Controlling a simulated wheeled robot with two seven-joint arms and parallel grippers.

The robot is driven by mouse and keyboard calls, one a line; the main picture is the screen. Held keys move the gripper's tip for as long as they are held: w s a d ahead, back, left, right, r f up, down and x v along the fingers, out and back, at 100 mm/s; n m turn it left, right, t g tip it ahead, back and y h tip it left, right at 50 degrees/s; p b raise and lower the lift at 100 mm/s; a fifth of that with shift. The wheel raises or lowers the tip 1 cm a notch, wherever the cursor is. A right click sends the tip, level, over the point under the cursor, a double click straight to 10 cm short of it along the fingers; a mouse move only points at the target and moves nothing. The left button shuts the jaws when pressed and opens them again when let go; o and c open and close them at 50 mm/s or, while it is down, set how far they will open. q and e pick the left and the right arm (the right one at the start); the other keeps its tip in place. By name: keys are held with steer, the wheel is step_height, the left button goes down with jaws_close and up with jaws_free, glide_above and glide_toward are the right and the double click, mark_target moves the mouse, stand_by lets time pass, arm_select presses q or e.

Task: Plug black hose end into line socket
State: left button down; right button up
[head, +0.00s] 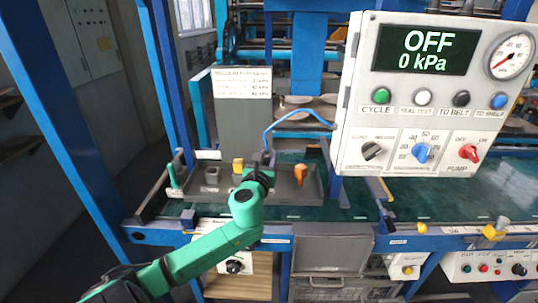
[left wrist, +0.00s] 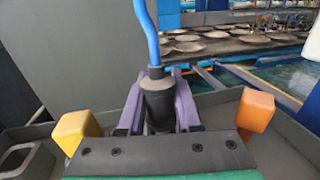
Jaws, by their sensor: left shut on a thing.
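My left gripper (head: 264,158) is over the grey tray on the bench, in the middle of the head view. In the left wrist view its purple fingers (left wrist: 158,105) are shut on the black hose end (left wrist: 157,92), which stands upright between them. A blue hose (left wrist: 147,30) rises from its top; in the head view the blue hose (head: 290,117) arches right to the control panel. The lower tip of the hose end is hidden behind the gripper's dark plate. I cannot tell which part is the line socket. My right gripper is not in view.
The grey tray (head: 325,187) holds a yellow block (head: 238,165), an orange block (head: 300,174) and a hollow grey block (head: 211,175). A grey cabinet (head: 243,125) stands behind. The control panel (head: 432,95) reads OFF, 0 kPa. Plates (left wrist: 190,46) lie beyond.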

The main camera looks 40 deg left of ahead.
arm_select(q)
steer(key=shift+f, duration=0.55)
stand_by(0.5)
steer(key=c, duration=0.5)
jaws_free()
steer(key=shift+s, duration=0.15)
steer(key=b+v, duration=0.3)
steer(key=v, duration=1.1)
steer(key=shift+s+d, duration=0.15)
